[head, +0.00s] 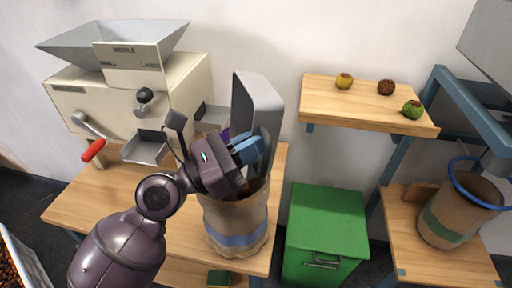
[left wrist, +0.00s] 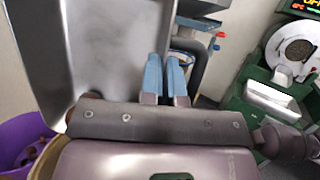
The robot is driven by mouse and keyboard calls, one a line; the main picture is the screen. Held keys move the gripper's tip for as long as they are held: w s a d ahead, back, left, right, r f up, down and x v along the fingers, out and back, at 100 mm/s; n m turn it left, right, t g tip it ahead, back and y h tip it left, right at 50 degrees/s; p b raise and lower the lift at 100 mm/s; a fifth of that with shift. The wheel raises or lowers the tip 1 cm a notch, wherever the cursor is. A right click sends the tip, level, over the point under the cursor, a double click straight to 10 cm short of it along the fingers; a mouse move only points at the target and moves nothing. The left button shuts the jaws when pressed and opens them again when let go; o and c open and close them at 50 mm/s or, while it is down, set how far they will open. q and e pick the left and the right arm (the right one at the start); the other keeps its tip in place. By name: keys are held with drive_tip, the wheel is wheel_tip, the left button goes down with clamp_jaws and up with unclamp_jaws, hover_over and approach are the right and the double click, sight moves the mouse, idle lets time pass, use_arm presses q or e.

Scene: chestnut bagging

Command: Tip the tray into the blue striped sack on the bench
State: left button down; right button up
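The grey metal tray (head: 257,97) stands steeply tipped over the mouth of the blue striped sack (head: 235,222) on the wooden bench. The sack is tan with a blue band, and my gripper and the tray hide most of its opening. My left gripper (head: 248,148) has its blue fingers shut on the tray's edge. In the left wrist view, the fingers (left wrist: 166,78) are close together beside the tray (left wrist: 115,45), whose inner face looks bare. A few brown pieces, probably chestnuts, show near its lower corner. My right gripper is not in view.
A cream machine (head: 130,90) with a hopper, red-handled crank and chute stands on the bench (head: 95,200). A purple bowl (left wrist: 18,135) is near the sack. A green-banded sack (head: 455,215) is far right.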

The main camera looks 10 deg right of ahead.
use_arm(q)
drive_tip(key=shift+a+f+h+b, duration=0.35)
drive_tip(key=shift+f+b, duration=0.25)
drive_tip(key=shift+b, duration=0.3)
drive_tip(key=shift+a+t+h+b, duration=0.1)
drive_tip(key=shift+t+h+b, duration=0.15)
drive_tip(key=shift+t+b, duration=0.2)
drive_tip(key=shift+a+f+n+b, duration=0.15)
drive_tip(key=shift+n+b, duration=0.15)
drive_tip(key=shift+b, duration=0.2)
drive_tip(key=shift+s+a+r+t+h+b, duration=0.15)
drive_tip(key=shift+a+t+h+b, duration=0.35)
drive_tip(key=shift+b, duration=1)
drive_tip(key=shift+s+a+r+t+h+b, duration=0.15)
drive_tip(key=shift+a+h+b, duration=0.45)
drive_tip(key=shift+h+b, duration=0.65)
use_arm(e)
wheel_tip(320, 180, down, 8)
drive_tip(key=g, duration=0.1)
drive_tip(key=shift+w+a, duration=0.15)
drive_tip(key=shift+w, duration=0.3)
use_arm(q)
drive_tip(key=shift+r+y, duration=0.1)
drive_tip(key=shift+y, duration=0.15)
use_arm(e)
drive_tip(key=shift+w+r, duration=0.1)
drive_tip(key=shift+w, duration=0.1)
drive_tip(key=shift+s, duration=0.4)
